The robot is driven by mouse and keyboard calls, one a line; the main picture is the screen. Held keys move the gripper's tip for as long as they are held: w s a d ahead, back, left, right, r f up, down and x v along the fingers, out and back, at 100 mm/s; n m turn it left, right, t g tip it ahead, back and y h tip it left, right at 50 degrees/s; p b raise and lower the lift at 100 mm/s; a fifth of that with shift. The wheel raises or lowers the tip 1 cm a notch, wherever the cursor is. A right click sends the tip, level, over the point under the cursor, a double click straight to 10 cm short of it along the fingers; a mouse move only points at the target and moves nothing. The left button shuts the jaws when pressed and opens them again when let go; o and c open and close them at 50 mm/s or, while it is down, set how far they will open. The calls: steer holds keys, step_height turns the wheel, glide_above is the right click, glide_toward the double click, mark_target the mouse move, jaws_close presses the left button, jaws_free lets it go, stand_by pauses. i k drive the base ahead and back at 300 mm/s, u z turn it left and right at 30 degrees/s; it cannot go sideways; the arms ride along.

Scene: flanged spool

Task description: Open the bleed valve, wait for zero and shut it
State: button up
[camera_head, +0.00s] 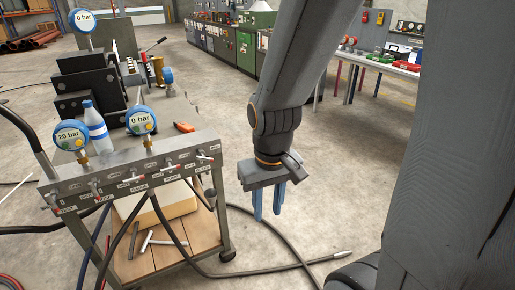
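A grey manifold panel (130,172) with a row of small valves with handles runs along the front of a cart at left. The rightmost valve (205,156) sits above a label that seems to read BLEED; its handle position is too small to tell. One blue gauge (70,134) on the panel reads 20 bar, and another gauge (141,120) reads 0 bar. My gripper (267,214) hangs to the right of the cart, fingers down, apart from the panel. Its two blue fingers are spread with nothing between them.
A third gauge (84,19) at the back reads 0 bar. A bottle (96,127) and an orange-handled tool (184,127) are on the cart top. A black hose (290,265) lies on the floor. Open floor surrounds my gripper.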

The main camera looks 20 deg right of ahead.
mark_target(202, 157)
steer(key=z, duration=1.15)
steer(key=k, duration=1.2)
steer(key=u, duration=1.3)
steer(key=i, duration=1)
